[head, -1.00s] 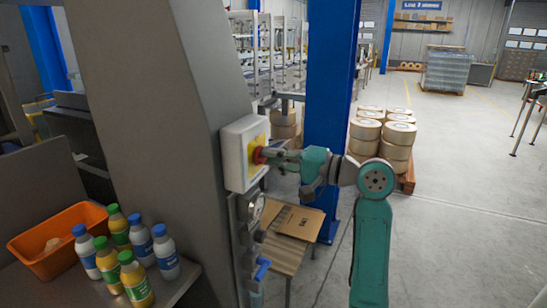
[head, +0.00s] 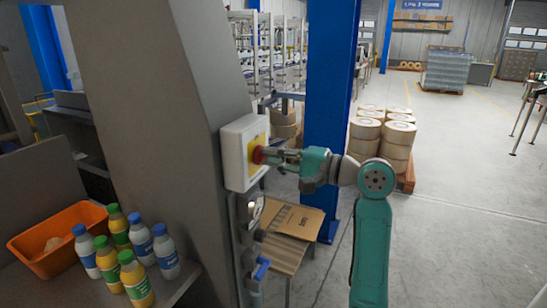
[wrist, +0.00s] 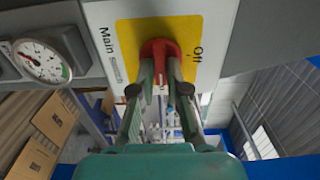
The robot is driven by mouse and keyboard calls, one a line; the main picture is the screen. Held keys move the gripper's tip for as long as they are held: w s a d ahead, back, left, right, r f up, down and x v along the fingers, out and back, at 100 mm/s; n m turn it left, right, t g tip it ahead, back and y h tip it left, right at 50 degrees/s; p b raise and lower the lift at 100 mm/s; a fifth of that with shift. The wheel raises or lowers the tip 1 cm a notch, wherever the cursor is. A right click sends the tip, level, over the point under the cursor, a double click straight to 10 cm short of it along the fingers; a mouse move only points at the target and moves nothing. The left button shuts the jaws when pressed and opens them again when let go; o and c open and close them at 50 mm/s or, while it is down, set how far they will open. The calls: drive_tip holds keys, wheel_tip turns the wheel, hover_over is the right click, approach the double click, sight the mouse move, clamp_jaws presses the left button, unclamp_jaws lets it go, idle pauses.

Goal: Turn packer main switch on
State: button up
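The packer main switch is a red rotary knob (wrist: 158,50) on a yellow plate (wrist: 190,38) of a white box (head: 236,153), fixed to the grey machine column. In the wrist view the plate reads "Main" on the left and "Off" on the right. My gripper (wrist: 162,70) has its two fingers on either side of the red knob, closed around its handle. In the head view my gripper (head: 272,156) reaches the knob (head: 258,155) from the right. The knob's far side is hidden by the fingers.
A round gauge (wrist: 42,62) sits beside the switch box, with other controls below it. A blue post (head: 328,110) stands close behind my arm. Bottles (head: 135,275) and an orange bin (head: 55,240) are on the shelf at left. Open floor lies at right.

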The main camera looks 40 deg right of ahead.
drive_tip(key=o, duration=0.3)
drive_tip(key=shift+s, duration=0.1)
drive_tip(key=v, duration=1.1)
drive_tip(key=shift+s+d, duration=0.15)
drive_tip(key=shift+s, duration=0.25)
